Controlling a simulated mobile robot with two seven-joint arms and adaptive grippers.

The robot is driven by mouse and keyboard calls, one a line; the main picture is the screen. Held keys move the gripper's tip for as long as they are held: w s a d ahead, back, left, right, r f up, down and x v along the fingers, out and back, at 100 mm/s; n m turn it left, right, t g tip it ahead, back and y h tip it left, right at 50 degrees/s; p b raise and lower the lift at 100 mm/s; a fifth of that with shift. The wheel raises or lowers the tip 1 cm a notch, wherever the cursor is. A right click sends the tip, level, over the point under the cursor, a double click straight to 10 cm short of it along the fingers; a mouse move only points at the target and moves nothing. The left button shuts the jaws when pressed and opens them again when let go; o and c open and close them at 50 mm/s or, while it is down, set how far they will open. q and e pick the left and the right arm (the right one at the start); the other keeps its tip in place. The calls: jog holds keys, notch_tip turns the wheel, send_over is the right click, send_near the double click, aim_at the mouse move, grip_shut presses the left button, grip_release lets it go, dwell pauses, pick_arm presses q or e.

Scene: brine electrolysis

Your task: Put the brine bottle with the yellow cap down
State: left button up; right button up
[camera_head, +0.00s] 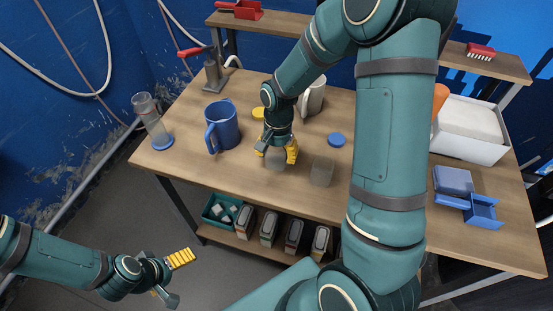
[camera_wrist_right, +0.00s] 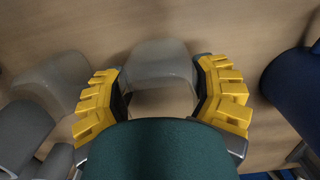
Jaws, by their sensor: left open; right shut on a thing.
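My right gripper (camera_head: 277,151) is over the middle of the table and shut on a clear greyish container (camera_head: 276,161). In the right wrist view the container (camera_wrist_right: 160,62) is between the yellow finger pads of the right gripper (camera_wrist_right: 162,95). I cannot tell whether its bottom touches the table, and no yellow cap shows on it. A flat yellow disc (camera_head: 258,112), perhaps the cap, lies on the table behind the gripper. My left gripper (camera_head: 172,277) is open and empty, low at the left, off the table's front edge.
A similar clear container (camera_head: 322,172) stands to the right, near a blue disc (camera_head: 336,139). A blue mug (camera_head: 223,126) and a clear cylinder with a blue base (camera_head: 150,116) are left. A whitish mug (camera_head: 313,97) is behind. The front strip of the table (camera_head: 225,178) is clear.

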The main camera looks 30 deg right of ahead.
jog(key=shift+f, duration=1)
jog(key=shift+f, duration=0.2)
jog(key=o, duration=1.4)
jog(key=shift+r, duration=0.1)
jog(key=shift+r, duration=0.25)
jog(key=r+p, duration=0.1)
jog(key=r, duration=0.3)
jog(key=r+p, duration=0.1)
jog(key=r, duration=0.2)
jog(key=w+d+r, duration=0.1)
jog(key=r, duration=0.3)
jog(key=shift+r+p, duration=0.35)
jog(key=shift+p, duration=0.05)
